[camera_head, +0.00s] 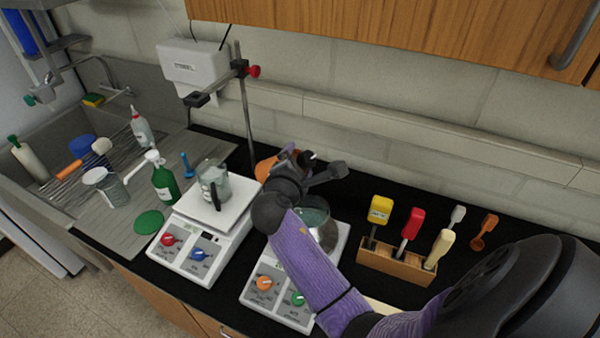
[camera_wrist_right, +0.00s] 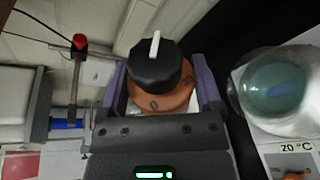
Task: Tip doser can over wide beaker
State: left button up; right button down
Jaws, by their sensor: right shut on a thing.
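The doser can (camera_wrist_right: 172,100) is orange with a black cap and a white lever. My right gripper (camera_wrist_right: 162,92) is shut around it in the wrist view, one finger on each side. In the head view only a bit of the orange can (camera_head: 265,168) shows behind my right gripper (camera_head: 287,168); its tilt is hard to tell. The wide beaker (camera_head: 328,236) is round glass and stands on the right-hand plate device, partly hidden by my arm. In the wrist view the wide beaker (camera_wrist_right: 274,84) is right of the can, apart from it, with bluish-green contents. My left gripper is out of view.
A smaller beaker (camera_head: 213,184) stands on the left plate device (camera_head: 200,240). A clamp stand (camera_head: 243,110) rises behind. A wooden rack (camera_head: 395,262) with coloured-handled tools is to the right. A green bottle (camera_head: 165,187) stands near the sink at left.

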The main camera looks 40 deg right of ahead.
notch_tip(320, 180, down, 7)
jog(key=m+t+h+b, duration=0.1)
jog(key=m+t+b, duration=0.2)
jog(key=m+b, duration=0.8)
jog(key=b, duration=0.9)
jog(key=shift+w+t, duration=0.2)
jog(key=shift+t, duration=0.2)
jog(key=shift+a, duration=0.1)
